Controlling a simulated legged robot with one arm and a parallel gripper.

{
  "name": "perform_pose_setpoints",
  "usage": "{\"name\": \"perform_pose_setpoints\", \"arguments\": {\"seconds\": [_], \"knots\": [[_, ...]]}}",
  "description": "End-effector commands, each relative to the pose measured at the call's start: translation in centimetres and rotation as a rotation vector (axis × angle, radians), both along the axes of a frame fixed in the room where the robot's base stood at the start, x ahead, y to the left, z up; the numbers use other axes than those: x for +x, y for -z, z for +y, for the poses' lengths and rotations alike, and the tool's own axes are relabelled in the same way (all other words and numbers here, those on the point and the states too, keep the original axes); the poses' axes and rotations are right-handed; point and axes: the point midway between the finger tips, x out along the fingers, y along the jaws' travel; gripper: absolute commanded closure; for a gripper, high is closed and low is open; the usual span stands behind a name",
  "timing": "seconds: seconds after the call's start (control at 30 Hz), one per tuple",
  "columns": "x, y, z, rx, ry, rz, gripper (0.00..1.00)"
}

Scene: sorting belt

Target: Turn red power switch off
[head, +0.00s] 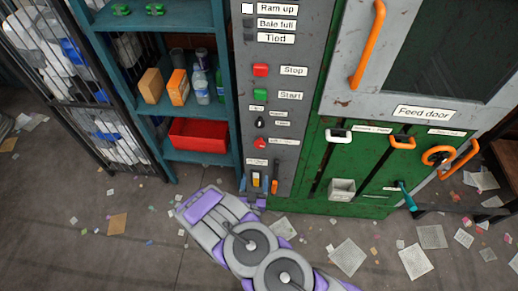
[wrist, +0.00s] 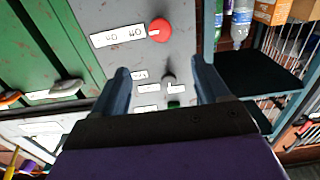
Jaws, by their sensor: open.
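The red power switch (head: 260,143) is a round red knob low on the grey control panel, below a small black knob (head: 260,122). In the wrist view, which is upside down, the red switch (wrist: 159,29) shows beside a white "Off On" label (wrist: 118,36). My gripper (wrist: 162,74) is open and empty, facing the panel. The black knob (wrist: 168,80) appears between its fingers, and the red switch appears just beyond the fingertips, apart from them as far as I can tell. The switch's exact setting is too small to tell.
The panel also holds a red Stop button (head: 260,70) and a green Start button (head: 260,94). A blue shelf (head: 225,100) with bottles and a red bin (head: 198,134) stands to the left. The green machine (head: 320,190) with orange handles is right. Scraps litter the floor.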

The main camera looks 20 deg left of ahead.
Motion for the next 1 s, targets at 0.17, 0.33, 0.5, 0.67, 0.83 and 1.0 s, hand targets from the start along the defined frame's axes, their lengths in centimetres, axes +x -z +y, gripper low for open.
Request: {"name": "perform_pose_setpoints", "arguments": {"seconds": [0.17, 0.33, 0.5, 0.67, 0.83, 1.0], "knots": [[2.4, 0.1, 0.5, 0.003, 0.004, 0.000, 0.25], [4.6, 0.1, 1.0, 0.004, 0.004, -0.003, 0.25], [7.0, 0.0, 1.5, 0.004, 0.004, -0.003, 0.25], [9.4, 0.1, 2.1, 0.003, 0.004, -0.001, 0.25], [12.0, 0.0, 2.7, 0.005, 0.004, -0.005, 0.25], [13.9, 0.1, 3.2, 0.002, 0.003, 0.000, 0.25]]}}
